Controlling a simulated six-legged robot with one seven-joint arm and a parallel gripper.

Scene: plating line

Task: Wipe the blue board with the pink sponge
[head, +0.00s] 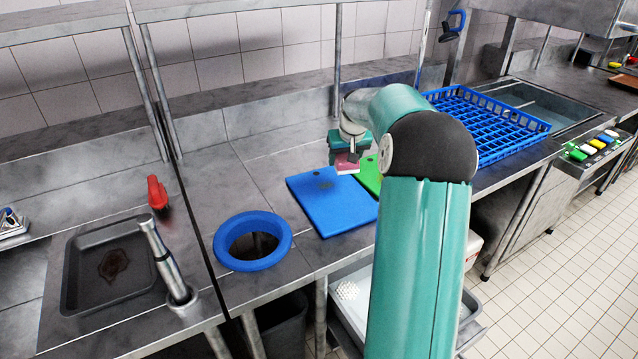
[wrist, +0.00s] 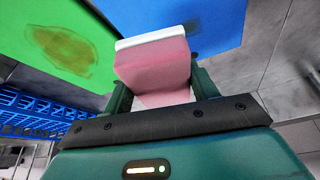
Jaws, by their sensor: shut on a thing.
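The blue board (head: 335,208) lies flat on the steel counter, with a dark smudge near its upper middle. It also shows in the wrist view (wrist: 225,22), with a dark patch partly behind the sponge. My gripper (head: 347,160) is shut on the pink sponge (wrist: 155,68), which has a white layer at its far end. In the head view the sponge (head: 346,168) is by the board's upper right edge, near the green board. I cannot tell whether the sponge touches a board.
A green board (wrist: 62,45) with a brown stain lies beside the blue one, partly hidden by my arm in the head view. A blue rack (head: 490,124) stands to the right. A blue-rimmed round opening (head: 226,252), a tap and a stained grey tray (head: 75,290) are to the left.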

